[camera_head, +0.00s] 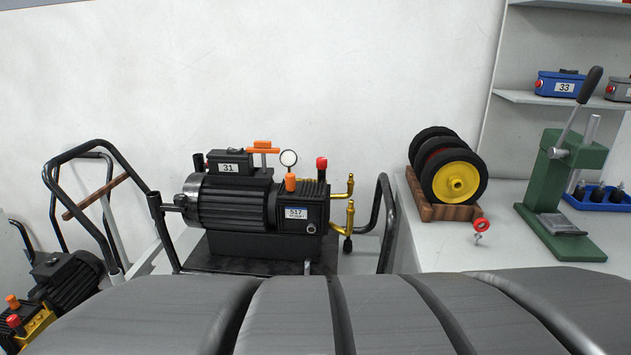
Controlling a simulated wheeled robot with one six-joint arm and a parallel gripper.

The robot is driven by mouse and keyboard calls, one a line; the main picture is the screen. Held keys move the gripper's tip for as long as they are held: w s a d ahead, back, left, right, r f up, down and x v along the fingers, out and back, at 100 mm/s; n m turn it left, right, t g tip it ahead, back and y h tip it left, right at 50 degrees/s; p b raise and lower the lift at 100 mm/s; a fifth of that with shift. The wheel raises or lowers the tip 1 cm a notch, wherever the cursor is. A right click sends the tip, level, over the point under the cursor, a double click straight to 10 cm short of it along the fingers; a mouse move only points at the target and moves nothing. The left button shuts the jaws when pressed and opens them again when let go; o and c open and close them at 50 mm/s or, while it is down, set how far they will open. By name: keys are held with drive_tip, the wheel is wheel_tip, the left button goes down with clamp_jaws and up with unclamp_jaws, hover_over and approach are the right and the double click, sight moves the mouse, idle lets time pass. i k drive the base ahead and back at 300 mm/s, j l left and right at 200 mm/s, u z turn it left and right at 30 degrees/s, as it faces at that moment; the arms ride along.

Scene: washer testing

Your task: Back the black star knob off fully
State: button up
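A pressure-washer pump unit (262,212) with a black ribbed motor, labels 31 and 517, stands on a black cart at centre left. Brass fittings (350,213) stick out from its right side. A small black knob-like part (348,245) sits at the bottom of the lower brass fitting. It is too small to tell whether it is star-shaped. A red knob (321,163) and an orange knob (290,182) stand on top of the pump. My gripper is not in view.
The cart's black handle bars (386,215) rise beside the pump. A white bench (440,250) at right bears wheels on a wooden rack (452,211) and a green press (568,195). Another pump (62,285) is at lower left. A large grey banded shape crosses the bottom.

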sight(180, 200)
drive_tip(key=i+j+u, duration=0.1)
drive_tip(key=j, duration=0.3)
drive_tip(key=i+j+u, duration=0.25)
drive_tip(key=i+j, duration=0.2)
drive_tip(key=j, duration=0.25)
drive_tip(key=i+j+u, duration=0.1)
drive_tip(key=j, duration=0.25)
drive_tip(key=i, duration=0.1)
